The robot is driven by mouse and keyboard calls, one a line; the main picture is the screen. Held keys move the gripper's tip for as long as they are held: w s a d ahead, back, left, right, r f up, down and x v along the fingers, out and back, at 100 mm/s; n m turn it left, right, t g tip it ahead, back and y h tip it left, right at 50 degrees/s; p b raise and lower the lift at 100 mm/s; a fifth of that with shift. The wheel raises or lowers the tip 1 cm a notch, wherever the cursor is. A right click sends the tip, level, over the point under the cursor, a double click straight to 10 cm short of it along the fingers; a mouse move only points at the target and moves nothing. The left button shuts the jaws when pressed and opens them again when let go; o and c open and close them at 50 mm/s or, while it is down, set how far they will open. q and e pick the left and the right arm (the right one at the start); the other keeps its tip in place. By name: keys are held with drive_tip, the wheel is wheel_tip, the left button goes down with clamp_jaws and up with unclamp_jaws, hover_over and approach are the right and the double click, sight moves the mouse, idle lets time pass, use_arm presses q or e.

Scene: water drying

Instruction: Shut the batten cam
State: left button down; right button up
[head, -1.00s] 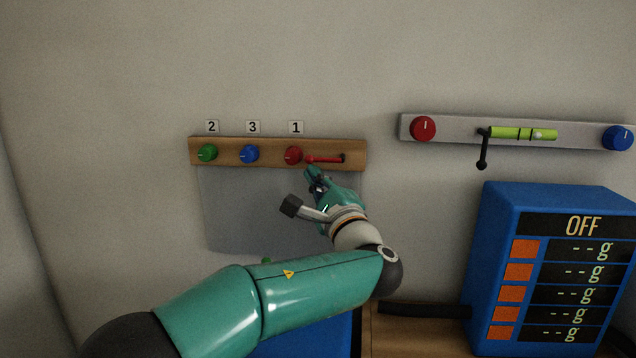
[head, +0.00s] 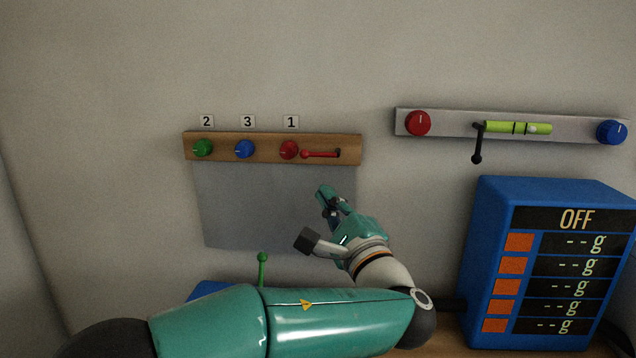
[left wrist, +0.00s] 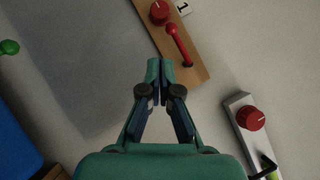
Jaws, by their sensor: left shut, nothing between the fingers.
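The wooden batten (head: 270,148) is fixed to the wall, with green, blue and red knobs in a row. The red cam lever (head: 322,154) lies level along its right end, its ball end at the left beside the red knob (head: 289,150). The lever also shows in the left wrist view (left wrist: 178,44). A grey sheet (head: 265,205) hangs below the batten. My left gripper (head: 326,194) is shut and empty, below the lever and apart from it. Its closed fingertips also show in the left wrist view (left wrist: 160,68). My right gripper is out of view.
A grey rail (head: 455,126) with red and blue knobs, a black lever (head: 478,145) and a lime vial (head: 515,128) is at the right. Below it stands a blue display box (head: 490,210) reading OFF. A green ball-ended lever (head: 262,265) stands below the sheet.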

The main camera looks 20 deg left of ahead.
use_arm(q)
drive_tip(key=v, duration=0.4)
idle(0.5)
